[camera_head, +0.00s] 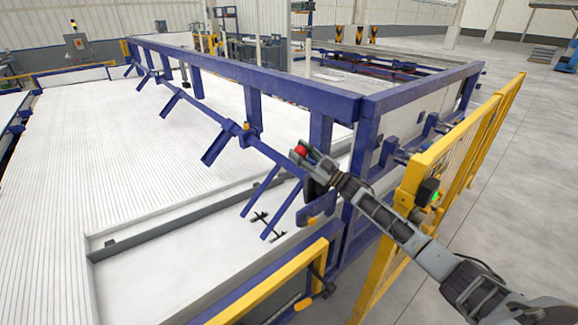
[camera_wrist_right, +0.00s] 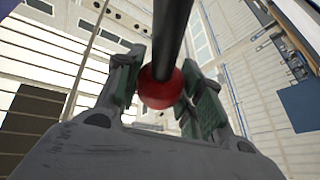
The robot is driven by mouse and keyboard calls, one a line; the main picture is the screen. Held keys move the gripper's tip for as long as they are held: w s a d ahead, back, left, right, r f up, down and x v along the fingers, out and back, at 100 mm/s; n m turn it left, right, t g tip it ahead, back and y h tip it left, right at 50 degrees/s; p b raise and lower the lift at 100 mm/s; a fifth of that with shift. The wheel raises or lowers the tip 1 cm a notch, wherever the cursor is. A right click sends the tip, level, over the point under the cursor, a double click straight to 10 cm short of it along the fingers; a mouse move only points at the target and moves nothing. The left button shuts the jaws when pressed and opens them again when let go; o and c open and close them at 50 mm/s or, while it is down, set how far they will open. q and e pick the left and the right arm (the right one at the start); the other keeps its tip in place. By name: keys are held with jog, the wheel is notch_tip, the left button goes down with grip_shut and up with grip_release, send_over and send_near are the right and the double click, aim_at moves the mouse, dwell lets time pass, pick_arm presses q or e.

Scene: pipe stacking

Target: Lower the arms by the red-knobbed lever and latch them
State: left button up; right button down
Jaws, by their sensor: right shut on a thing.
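The red knob (camera_head: 301,150) of the lever shows at the tip of my right gripper (camera_head: 308,155) in the head view. In the right wrist view the red knob (camera_wrist_right: 162,88) sits between the two fingers of my right gripper (camera_wrist_right: 165,85), and the dark lever rod (camera_wrist_right: 171,35) runs upward from it. My right gripper is shut on the knob. The blue arms (camera_head: 215,145) hang along a long blue bar under the frame's top beam and slant down to the left. The latch cannot be made out. My left gripper is not in view.
A blue frame (camera_head: 280,85) spans the white ribbed bed (camera_head: 110,130). A yellow rail (camera_head: 275,282) crosses the front. Open floor lies at right.

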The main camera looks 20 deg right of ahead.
jog(key=shift+w+d+r+m+t+h, duration=0.1)
jog(key=shift+w+d+r+m+t, duration=0.1)
jog(key=shift+d+r+m, duration=0.25)
jog(key=shift+w+d+r+m+t+h, duration=0.1)
jog(key=shift+w+d+r+m+t, duration=0.2)
jog(key=shift+d, duration=0.35)
jog(key=shift+w+d+r+m+t+h, duration=0.1)
jog(key=shift+d+r+m, duration=0.1)
jog(key=shift+d+m, duration=0.3)
jog(key=shift+d, duration=0.1)
jog(key=c, duration=1.2)
grip_release()
jog(key=shift+c, duration=0.2)
jog(key=o, duration=0.4)
jog(key=shift+d, duration=0.1)
jog(key=shift+c, duration=0.2)
jog(key=shift+r, duration=0.1)
notch_tip(320, 180, up, 10)
